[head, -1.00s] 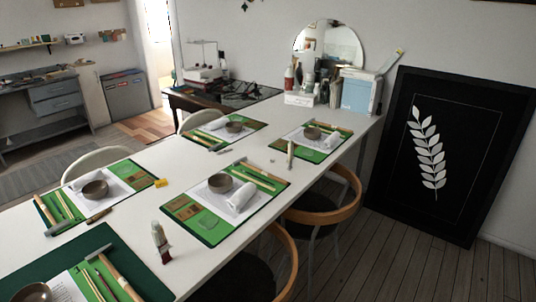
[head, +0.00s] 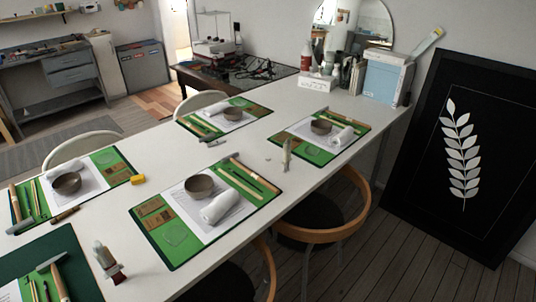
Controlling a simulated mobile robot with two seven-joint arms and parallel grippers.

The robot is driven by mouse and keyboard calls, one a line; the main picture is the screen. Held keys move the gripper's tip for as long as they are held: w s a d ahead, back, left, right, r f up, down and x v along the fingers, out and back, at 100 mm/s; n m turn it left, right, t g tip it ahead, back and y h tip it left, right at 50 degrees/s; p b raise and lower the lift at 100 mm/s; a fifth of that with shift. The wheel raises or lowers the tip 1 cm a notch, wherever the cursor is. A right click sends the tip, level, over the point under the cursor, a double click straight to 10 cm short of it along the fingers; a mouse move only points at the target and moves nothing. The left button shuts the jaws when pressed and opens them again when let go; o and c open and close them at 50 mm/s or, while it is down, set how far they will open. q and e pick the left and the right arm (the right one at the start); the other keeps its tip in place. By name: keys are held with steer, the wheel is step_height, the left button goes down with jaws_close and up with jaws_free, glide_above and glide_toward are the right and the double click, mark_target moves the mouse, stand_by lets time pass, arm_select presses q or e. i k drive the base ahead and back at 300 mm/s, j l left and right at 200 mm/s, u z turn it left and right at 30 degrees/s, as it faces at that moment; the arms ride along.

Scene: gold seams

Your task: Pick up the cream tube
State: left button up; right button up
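A slim, pale cream tube-like item (head: 286,155) stands upright on the white table, between the near middle mat and the far right mat. A second small tube or bottle (head: 107,262), greyish white with a dark red lower end, stands near the table's front edge at the lower left. Labels on both are too small to read, so I cannot tell for certain which is the cream tube. Neither of my grippers is in view.
Green mats (head: 160,250) with bowls, white rolls and wooden tools lie along the white table (head: 135,219). A yellow block (head: 138,179) lies between mats. Wooden-backed chairs (head: 340,232) stand against the near side. A black framed leaf picture (head: 480,215) leans at the right.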

mark_target(286, 144)
steer(key=i+l, duration=0.1)
steer(key=l, duration=0.3)
steer(key=i+l+u, duration=0.1)
steer(key=l, duration=0.3)
steer(key=i+l, duration=0.15)
steer(key=l, duration=0.25)
steer(key=u, duration=0.4)
steer(key=i+u, duration=0.15)
steer(key=u, duration=0.2)
steer(key=l+u, duration=0.1)
steer(key=u, duration=0.3)
steer(key=i+u, duration=0.1)
steer(key=u, duration=0.25)
steer(key=i+l+u, duration=0.1)
steer(key=i+l, duration=0.1)
